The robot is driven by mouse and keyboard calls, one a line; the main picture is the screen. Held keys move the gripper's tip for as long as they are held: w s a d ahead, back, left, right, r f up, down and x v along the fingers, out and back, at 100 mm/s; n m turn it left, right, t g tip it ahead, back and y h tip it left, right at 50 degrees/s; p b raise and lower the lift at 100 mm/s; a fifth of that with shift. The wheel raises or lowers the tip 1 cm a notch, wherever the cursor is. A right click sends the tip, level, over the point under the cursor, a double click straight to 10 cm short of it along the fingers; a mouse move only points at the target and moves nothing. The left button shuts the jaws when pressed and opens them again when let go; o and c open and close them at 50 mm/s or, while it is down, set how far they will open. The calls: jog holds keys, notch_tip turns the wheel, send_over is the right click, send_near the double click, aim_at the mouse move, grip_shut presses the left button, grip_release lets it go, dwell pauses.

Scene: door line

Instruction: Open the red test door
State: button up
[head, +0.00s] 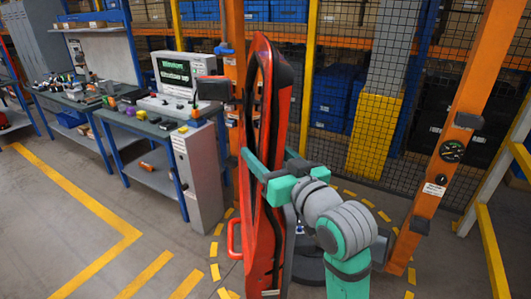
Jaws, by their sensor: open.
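The red test door (273,240) stands nearly edge-on to me, swung out from the orange frame at its left post (235,50). The gap to the right orange post (455,125) is open. A red handle (234,240) sticks out low on the door's left side. My gripper (268,154) is open. One teal finger shows left of the door and the other right of it, so the jaws straddle its near edge. I cannot tell whether they touch it. My arm partly hides the door's right face.
A workbench (150,127) with tools, a screen (175,73) and a grey cabinet (198,175) stands left of the door. Behind the frame are a mesh fence (385,60) and shelves with blue bins. Yellow dashes curve on the floor. The left foreground floor is clear.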

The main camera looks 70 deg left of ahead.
aim_at(281, 167)
jog(key=shift+w+d, duration=0.1)
jog(key=shift+w, duration=0.05)
jog(key=shift+d, duration=0.1)
jog(key=d, duration=1)
jog(key=shift+w+d, duration=0.3)
jog(key=shift+w, duration=0.05)
jog(key=shift+w, duration=0.1)
jog(key=shift+a, duration=0.1)
